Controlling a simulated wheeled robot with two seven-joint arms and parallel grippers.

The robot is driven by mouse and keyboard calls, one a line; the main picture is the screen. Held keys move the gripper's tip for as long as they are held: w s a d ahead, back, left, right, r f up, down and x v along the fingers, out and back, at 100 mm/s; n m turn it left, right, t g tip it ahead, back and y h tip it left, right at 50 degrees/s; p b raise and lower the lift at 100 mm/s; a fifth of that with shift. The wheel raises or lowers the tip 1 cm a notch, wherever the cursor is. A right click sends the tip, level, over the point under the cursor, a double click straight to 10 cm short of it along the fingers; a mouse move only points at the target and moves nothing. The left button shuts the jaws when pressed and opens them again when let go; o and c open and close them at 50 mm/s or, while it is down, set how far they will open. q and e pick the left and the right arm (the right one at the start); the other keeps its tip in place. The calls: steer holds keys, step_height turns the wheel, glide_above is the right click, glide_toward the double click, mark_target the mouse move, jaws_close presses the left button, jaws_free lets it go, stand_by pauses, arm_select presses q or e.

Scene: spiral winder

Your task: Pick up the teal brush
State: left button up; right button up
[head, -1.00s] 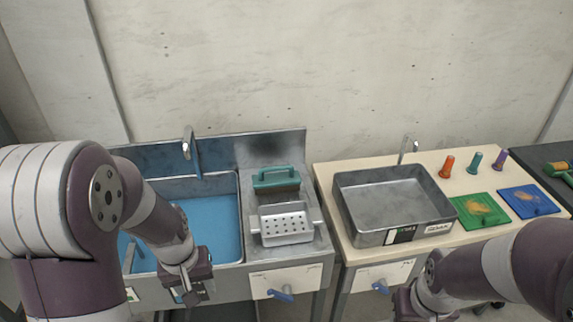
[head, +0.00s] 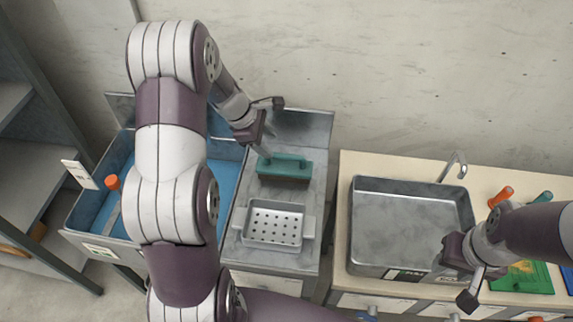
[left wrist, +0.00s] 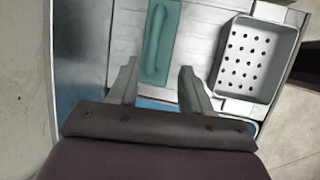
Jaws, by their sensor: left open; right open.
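The teal brush (head: 285,163) lies on the metal drainboard beside the sink, its looped handle facing up. My left gripper (head: 270,130) is open and empty at the brush's upper left in the head view. In the left wrist view the brush (left wrist: 163,42) lies beyond the open fingers (left wrist: 157,75), roughly in line with the gap between them. The fingers look apart from the brush. My right gripper (head: 483,287) is open and empty at the front right corner of the metal tray.
A perforated metal basket (head: 273,227) sits just in front of the brush. The blue-lined sink (head: 228,180) is on the left, partly hidden by my left arm. A metal tray (head: 412,205) stands on the cream table, with colored handles and a green board (head: 530,278) to its right.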

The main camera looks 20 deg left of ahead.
mark_target(283, 155)
arm_select(q)
steer(key=x, duration=0.2)
steer(key=w+x, duration=0.1)
steer(key=x, duration=0.2)
steer(key=shift+w+d, duration=0.1)
steer(key=shift+d, duration=0.1)
steer(key=x, duration=0.3)
steer(key=shift+f+p, duration=0.35)
steer(key=shift+p, duration=0.05)
steer(key=shift+d+f, duration=0.15)
steer(key=shift+f, duration=0.05)
steer(key=shift+w+d+f, duration=0.1)
steer(key=shift+w+f, duration=0.05)
steer(key=shift+w, duration=0.1)
arm_select(e)
steer(key=shift+w+d+r, duration=0.15)
steer(key=shift+w+d, duration=0.1)
steer(key=shift+w, duration=0.35)
arm_select(q)
steer(key=shift+s, duration=0.15)
arm_select(e)
steer(key=shift+s, duration=0.15)
arm_select(q)
jaws_close()
